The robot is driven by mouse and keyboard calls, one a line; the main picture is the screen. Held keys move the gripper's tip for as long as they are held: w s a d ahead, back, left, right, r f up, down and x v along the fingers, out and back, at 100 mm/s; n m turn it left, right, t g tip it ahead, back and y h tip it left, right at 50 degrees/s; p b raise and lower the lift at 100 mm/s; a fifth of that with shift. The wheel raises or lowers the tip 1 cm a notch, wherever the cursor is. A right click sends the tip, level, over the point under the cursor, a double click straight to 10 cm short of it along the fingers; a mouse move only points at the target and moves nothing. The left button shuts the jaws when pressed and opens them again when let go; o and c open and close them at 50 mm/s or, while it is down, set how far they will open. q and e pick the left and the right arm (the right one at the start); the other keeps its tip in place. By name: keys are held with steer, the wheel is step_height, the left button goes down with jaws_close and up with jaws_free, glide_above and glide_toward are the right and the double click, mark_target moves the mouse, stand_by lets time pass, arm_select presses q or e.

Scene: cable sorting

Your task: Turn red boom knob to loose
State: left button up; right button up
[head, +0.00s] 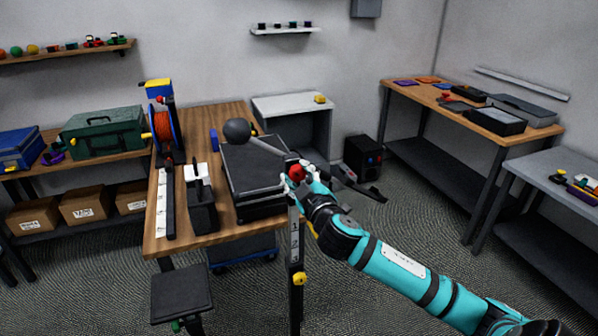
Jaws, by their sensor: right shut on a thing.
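The red boom knob (296,172) shows at the top of a dark upright post (295,240) with a numbered white scale, at the near right corner of the wooden table. A grey boom arm (265,147) with a dark ball (237,131) at its end runs up and left from the knob. My right gripper (293,180) is at the knob, with its fingers shut on it and partly hiding it. Its teal arm comes in from the lower right. The knob's exact turn cannot be read. My left gripper is not in view.
A black case (255,178) lies on the wooden table (225,118) under the boom. A cable reel (163,132) and a black holder (202,207) stand to its left. A yellow knob (299,278) is lower on the post. A stool (181,292) stands in front.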

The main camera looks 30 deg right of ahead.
steer(key=n+p, duration=0.1)
steer(key=n, duration=0.1)
steer(key=n+p, duration=0.1)
steer(key=n, duration=0.2)
steer(key=shift+r+n, duration=0.2)
steer(key=shift+n, duration=0.1)
steer(key=shift+f+n+p, duration=0.15)
steer(key=shift+n+p, duration=0.65)
steer(key=shift+n, duration=1)
steer(key=o, duration=1.1)
steer(key=shift+o, duration=0.2)
steer(key=shift+f, duration=0.1)
